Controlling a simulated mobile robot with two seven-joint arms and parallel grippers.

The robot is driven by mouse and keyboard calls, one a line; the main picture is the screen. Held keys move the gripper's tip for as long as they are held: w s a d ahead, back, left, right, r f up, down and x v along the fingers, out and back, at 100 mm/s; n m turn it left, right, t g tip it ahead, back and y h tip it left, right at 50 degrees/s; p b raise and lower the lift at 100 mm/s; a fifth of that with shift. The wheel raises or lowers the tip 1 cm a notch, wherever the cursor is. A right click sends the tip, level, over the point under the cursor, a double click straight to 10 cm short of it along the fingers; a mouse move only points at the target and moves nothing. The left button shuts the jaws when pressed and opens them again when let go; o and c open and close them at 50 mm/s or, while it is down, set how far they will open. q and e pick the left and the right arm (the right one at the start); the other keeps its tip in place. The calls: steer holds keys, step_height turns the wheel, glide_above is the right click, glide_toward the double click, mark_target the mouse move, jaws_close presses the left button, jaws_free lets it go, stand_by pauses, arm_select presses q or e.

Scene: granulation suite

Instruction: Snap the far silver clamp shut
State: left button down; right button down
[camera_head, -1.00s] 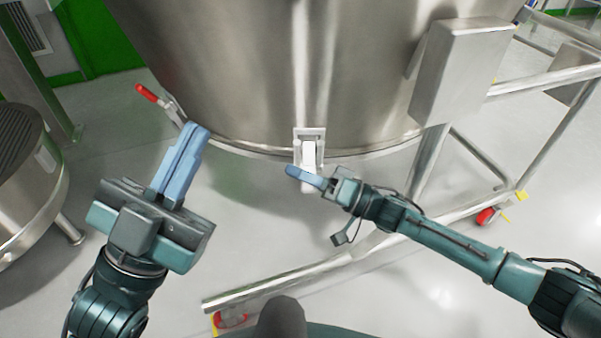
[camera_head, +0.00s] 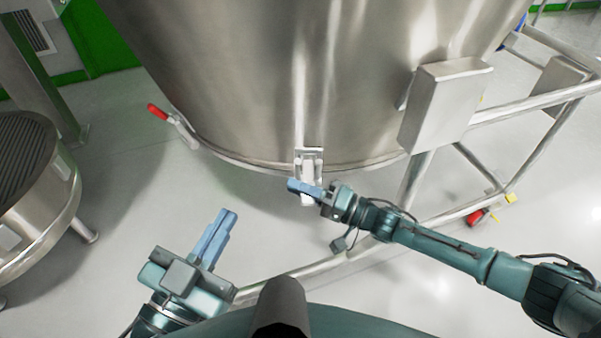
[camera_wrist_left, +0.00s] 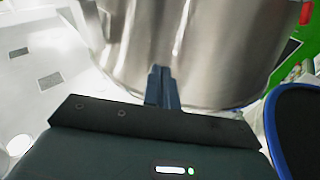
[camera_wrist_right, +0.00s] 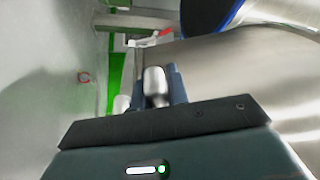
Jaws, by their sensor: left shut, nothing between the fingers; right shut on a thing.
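A silver clamp (camera_head: 309,162) is mounted on the lower rim of the large steel vessel (camera_head: 240,80), near the picture's middle. My right gripper (camera_head: 293,186) is at its lower end and is shut on its lever, which shows between the fingers in the right wrist view (camera_wrist_right: 155,88). The gripper partly hides the lever's lower end in the head view. My left gripper (camera_head: 228,214) is shut and empty, below and left of the clamp and apart from the vessel. It also shows shut in the left wrist view (camera_wrist_left: 161,72).
A red-handled clamp (camera_head: 174,124) sticks out from the vessel's left side. A steel frame (camera_head: 540,104) with a grey box (camera_head: 443,108) stands at the right. A round, dark-topped steel unit (camera_head: 30,180) is at the far left. The floor between it and the vessel is clear.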

steer(key=m+p, duration=0.1)
steer(key=r+m+p, duration=0.1)
steer(key=p, duration=0.1)
steer(key=shift+s+r+h, duration=0.15)
steer(key=shift+r+h, duration=0.1)
steer(key=shift+h, duration=0.15)
steer(key=shift+m+p, duration=0.4)
steer(key=shift+p, duration=0.35)
arm_select(q)
steer(key=shift+a+g+y+p, duration=0.35)
steer(key=shift+a+g+y, duration=0.5)
steer(key=shift+y, duration=0.25)
arm_select(e)
steer(key=shift+s+m+h, duration=0.1)
steer(key=shift+m+h, duration=0.2)
steer(key=shift+m, duration=0.1)
steer(key=c, duration=1.4)
jaws_free()
steer(key=shift+o, duration=0.2)
arm_select(q)
steer(key=shift+s+a+f+n+g+y+p, duration=0.1)
steer(key=shift+a+n+g+y+p, duration=0.4)
steer(key=shift+p, duration=0.65)
arm_select(e)
steer(key=v, duration=1.3)
steer(key=shift+d, duration=0.15)
arm_select(q)
steer(key=shift+d, duration=0.15)
arm_select(e)
steer(key=shift+c, duration=0.4)
